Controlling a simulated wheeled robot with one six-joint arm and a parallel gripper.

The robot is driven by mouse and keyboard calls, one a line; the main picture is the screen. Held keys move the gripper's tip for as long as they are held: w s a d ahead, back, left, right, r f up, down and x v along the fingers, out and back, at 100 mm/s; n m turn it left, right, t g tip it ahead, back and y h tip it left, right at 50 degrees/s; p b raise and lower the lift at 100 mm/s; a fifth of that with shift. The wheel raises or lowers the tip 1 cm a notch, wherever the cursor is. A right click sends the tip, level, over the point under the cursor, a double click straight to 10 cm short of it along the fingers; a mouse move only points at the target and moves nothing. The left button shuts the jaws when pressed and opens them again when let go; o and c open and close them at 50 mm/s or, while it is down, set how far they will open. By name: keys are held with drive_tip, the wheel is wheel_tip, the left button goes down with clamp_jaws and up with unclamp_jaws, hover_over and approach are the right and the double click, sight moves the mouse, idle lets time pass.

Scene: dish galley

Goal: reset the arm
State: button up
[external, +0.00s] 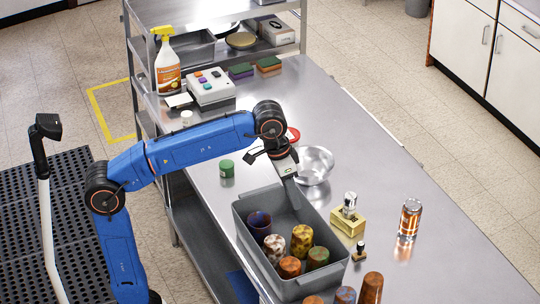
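My blue arm reaches from the left over the steel counter (385,185). My gripper (293,203) points down at the far end of a grey bin (238,228), in or just above its opening. Its fingers are small and partly merge with the bin's grey inside, so I cannot tell whether they are apart or closed, or whether they hold anything. The bin holds several cups or cylinders, among them a dark purple one (259,224), a yellow-brown patterned one (301,240) and an orange-topped one (289,267).
A metal bowl (315,166) stands right of my gripper. A green jar (227,168) stands left of it. A yellow box (348,220) and an amber-and-clear jar (410,217) stand to the right. A spray bottle (167,68) and button box (210,87) are at the back. The counter's right side is mostly clear.

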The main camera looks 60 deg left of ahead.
drive_tip(key=s+a+f+m+t, duration=0.1)
drive_tip(key=s+a+f, duration=0.25)
drive_tip(key=s, duration=0.45)
drive_tip(key=s+a+f+t, duration=0.15)
drive_tip(key=s+a, duration=0.25)
drive_tip(key=s, duration=0.5)
drive_tip(key=s+a+f+n, duration=0.1)
drive_tip(key=s+a+f, duration=0.1)
drive_tip(key=f, duration=0.7)
drive_tip(key=s+a+f+n+y, duration=0.1)
drive_tip(key=s+a+f, duration=0.2)
drive_tip(key=f, duration=0.7)
drive_tip(key=s+a+f, duration=0.2)
drive_tip(key=s+f, duration=0.1)
drive_tip(key=f, duration=0.6)
drive_tip(key=shift+a+f+n+y, duration=0.2)
drive_tip(key=shift+a+n+y, duration=0.1)
drive_tip(key=shift+a+n, duration=0.1)
